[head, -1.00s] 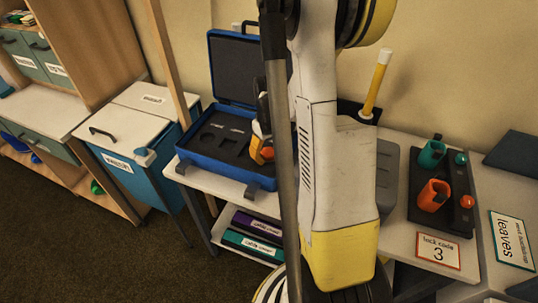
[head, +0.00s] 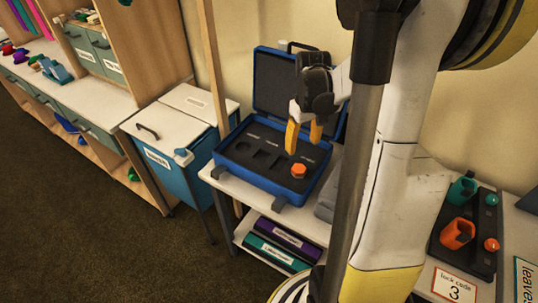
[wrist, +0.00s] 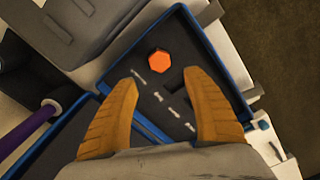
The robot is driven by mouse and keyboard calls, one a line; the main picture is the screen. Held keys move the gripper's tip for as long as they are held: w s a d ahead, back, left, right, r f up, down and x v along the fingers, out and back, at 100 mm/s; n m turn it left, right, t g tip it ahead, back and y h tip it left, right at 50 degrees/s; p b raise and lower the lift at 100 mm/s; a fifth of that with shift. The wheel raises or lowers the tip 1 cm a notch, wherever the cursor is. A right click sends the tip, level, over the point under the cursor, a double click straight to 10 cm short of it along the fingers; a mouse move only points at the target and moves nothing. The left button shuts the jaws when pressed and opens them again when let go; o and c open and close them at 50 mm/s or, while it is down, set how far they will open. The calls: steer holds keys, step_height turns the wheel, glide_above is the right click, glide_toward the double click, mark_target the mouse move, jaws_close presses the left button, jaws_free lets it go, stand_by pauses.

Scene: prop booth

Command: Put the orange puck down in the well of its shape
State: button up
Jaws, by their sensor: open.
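The orange puck (head: 298,171), a six-sided block, sits at the front right of the dark foam in the open blue case (head: 240,178). Its top and part of its side show above the foam; I cannot tell how deep it sits or whether a well is around it. Other dark wells with small white labels lie to its left. It also shows in the wrist view (wrist: 159,65), beyond and between the fingertips. My gripper (head: 303,145) is open and empty above the foam, its orange fingers pointing down, apart from the puck.
The case's raised lid (head: 284,85) stands behind my gripper. The case rests on a white shelf unit with labelled purple and teal boxes (head: 278,256) below. A blue bin (head: 180,165) stands to the left. A dark tray (head: 468,232) with teal and orange holders is at the right.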

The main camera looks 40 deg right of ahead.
steer(key=s+a+r+t, duration=0.2)
steer(key=a+r, duration=0.2)
steer(key=a, duration=0.4)
steer(key=s+a+r+n+t, duration=0.1)
steer(key=a+r, duration=0.3)
steer(key=a, duration=0.5)
steer(key=s+a+r+t, duration=0.2)
steer(key=a+r+t, duration=0.2)
steer(key=a, duration=0.4)
steer(key=shift+s+a+r, duration=0.15)
steer(key=shift+s+r, duration=0.05)
steer(key=shift+s, duration=0.1)
